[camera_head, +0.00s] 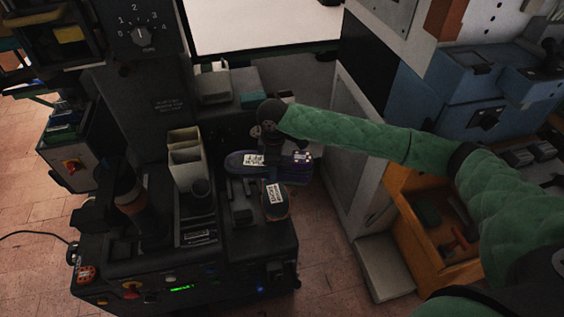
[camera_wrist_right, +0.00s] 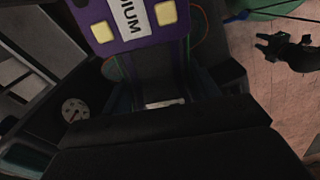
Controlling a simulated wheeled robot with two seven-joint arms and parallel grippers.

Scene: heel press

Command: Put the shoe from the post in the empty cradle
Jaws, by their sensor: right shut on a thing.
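In the head view a slate-blue shoe (camera_head: 236,163) with a white label lies at the back right of the dark press. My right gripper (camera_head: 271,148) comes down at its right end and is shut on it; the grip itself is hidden. A purple part (camera_head: 295,172) with a white label is just right of the gripper. The right wrist view shows a purple part (camera_wrist_right: 106,35) with yellow pads and lettering ending in "DIUM", beyond my dark fingers (camera_wrist_right: 170,118). I cannot tell post from cradle here.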

